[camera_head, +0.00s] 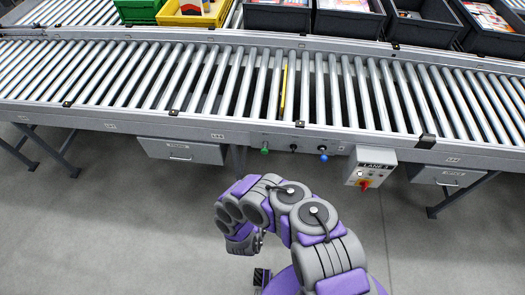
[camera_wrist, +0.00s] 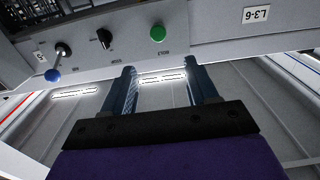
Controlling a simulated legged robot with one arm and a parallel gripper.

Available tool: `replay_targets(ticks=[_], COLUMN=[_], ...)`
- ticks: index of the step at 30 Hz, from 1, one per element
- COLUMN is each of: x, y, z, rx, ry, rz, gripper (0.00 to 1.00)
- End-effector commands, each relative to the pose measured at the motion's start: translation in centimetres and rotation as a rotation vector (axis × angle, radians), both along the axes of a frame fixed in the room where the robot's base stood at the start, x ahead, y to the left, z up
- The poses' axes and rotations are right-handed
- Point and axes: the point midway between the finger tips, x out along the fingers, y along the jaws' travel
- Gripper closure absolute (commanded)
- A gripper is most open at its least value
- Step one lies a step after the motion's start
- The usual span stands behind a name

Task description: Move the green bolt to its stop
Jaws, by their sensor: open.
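The green bolt shows as a round green knob (camera_head: 264,151) on the front rail of the conveyor, below the rollers, in the head view. In the wrist view the green knob (camera_wrist: 157,33) faces me on the grey panel, at the top and a little right of centre. My gripper (camera_wrist: 160,68) is open and empty, its two dark fingers apart from each other. The fingertips appear below the knob in the picture and are not around it. The bolt's slot and stop are too small to make out. In the head view my gripper's fingers cannot be made out clearly.
Beside the green knob are a black knob (camera_head: 293,147) and a blue-ended lever (camera_head: 323,157). A LANE 3 control box (camera_head: 369,168) with a red switch hangs to the right. A grey drawer (camera_head: 182,151) hangs at left. The floor in front is clear.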

Motion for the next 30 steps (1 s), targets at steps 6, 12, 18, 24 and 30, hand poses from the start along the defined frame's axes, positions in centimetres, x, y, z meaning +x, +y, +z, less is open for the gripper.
replay_targets(ticks=[6, 12, 18, 24, 30], x=[0.7, 4.2, 8.2, 12.2, 15.1], y=[-0.4, -0.5, -0.3, -0.4, -0.8], z=[0.0, -0.2, -0.4, -0.3, -0.2], rx=[0.005, 0.001, -0.001, 0.001, 0.002], ry=[-0.008, -0.014, -0.012, -0.013, -0.011], rz=[-0.001, 0.0, -0.001, -0.001, 0.0], gripper=[0.42, 0.42, 0.42, 0.42, 0.42])
